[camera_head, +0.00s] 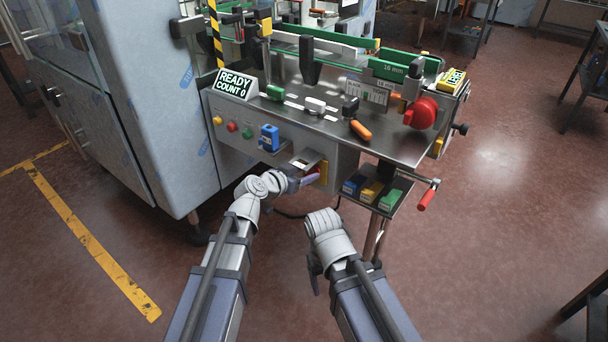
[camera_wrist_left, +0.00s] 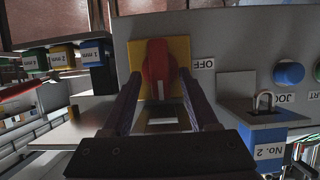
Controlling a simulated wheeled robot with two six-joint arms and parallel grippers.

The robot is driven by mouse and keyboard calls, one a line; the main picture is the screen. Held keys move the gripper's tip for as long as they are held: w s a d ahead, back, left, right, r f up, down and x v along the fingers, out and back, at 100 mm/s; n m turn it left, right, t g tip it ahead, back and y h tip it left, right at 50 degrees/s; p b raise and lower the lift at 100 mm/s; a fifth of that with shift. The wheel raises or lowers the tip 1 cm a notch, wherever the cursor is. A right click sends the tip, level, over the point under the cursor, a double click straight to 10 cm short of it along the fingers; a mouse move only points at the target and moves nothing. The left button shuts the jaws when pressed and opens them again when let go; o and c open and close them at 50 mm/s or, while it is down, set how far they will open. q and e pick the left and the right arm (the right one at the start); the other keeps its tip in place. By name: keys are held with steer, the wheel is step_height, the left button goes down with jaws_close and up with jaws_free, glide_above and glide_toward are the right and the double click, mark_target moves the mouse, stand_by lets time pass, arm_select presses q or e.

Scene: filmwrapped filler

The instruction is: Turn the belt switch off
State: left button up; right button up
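The belt switch is a red knob (camera_wrist_left: 158,62) on a yellow plate (camera_wrist_left: 180,50), in the upper middle of the left wrist view, which is upside down. The knob stands upright in that view with a white mark at its lower end; an OFF label (camera_wrist_left: 203,63) is to its right.
A shelf with blue, yellow and green blocks (camera_head: 371,192) is right of the switch. A red-handled crank (camera_head: 427,196) sticks out farther right.

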arm_select(q)
jaws_close()
stand_by(0.6)
steer(key=shift+w+a+f+n+g+h+b, duration=0.15)
steer(key=shift+n+g+h+b, duration=0.15)
steer(key=shift+n, duration=0.3)
steer(key=shift+w+a+n+g+h+b, duration=0.1)
steer(key=shift+n+g+h+b, duration=0.1)
steer(key=shift+n+h, duration=0.3)
steer(key=shift+w+a+f+n+g+h+b, duration=0.2)
steer(key=shift+n+h+b, duration=0.75)
steer(key=shift+n+b, duration=0.75)
steer(key=shift+s+a+f+n+g+h+b, duration=0.1)
steer(key=shift+f+n+h+b, duration=0.2)
steer(key=shift+n+h+b, duration=1.35)
steer(key=shift+w+a+f+n+g+h+b, duration=0.1)
steer(key=shift+f+n+h+b, duration=0.2)
steer(key=shift+n+b, duration=1.45)
steer(key=shift+r+n+p, duration=0.1)
steer(key=shift+n+p, duration=0.35)
steer(key=shift+n, duration=0.15)
steer(key=shift+o, duration=0.2)
jaws_free()
